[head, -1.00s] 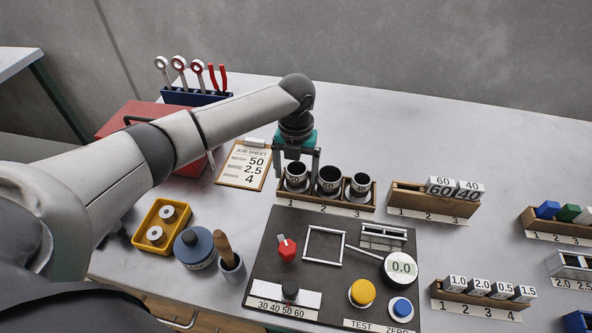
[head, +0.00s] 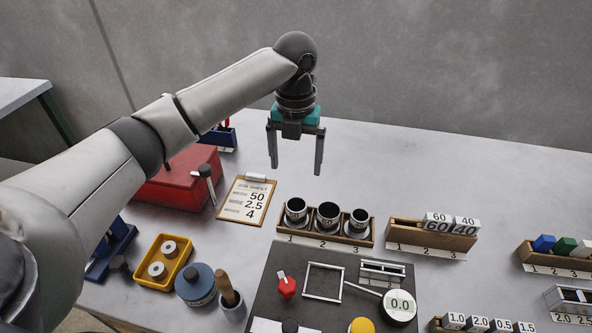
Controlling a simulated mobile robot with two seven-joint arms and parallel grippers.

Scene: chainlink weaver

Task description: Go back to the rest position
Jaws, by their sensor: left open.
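My left gripper (head: 296,160) is open and empty, with its two fingers pointing down. It hangs in the air above the bench, behind the wooden rack (head: 365,239) that holds three dark cups. The cups stand upright in slots marked 1, 2 and 3, apart from the fingers. My left arm reaches in from the left side of the head view. My right gripper is not in view.
The job sheet clipboard (head: 247,200) and a red toolbox (head: 178,183) lie left of the rack. A dark test panel (head: 262,297) with a dial (head: 399,306) is in front. A rack with blocks (head: 405,232) stands to the right. The bench's back right is clear.

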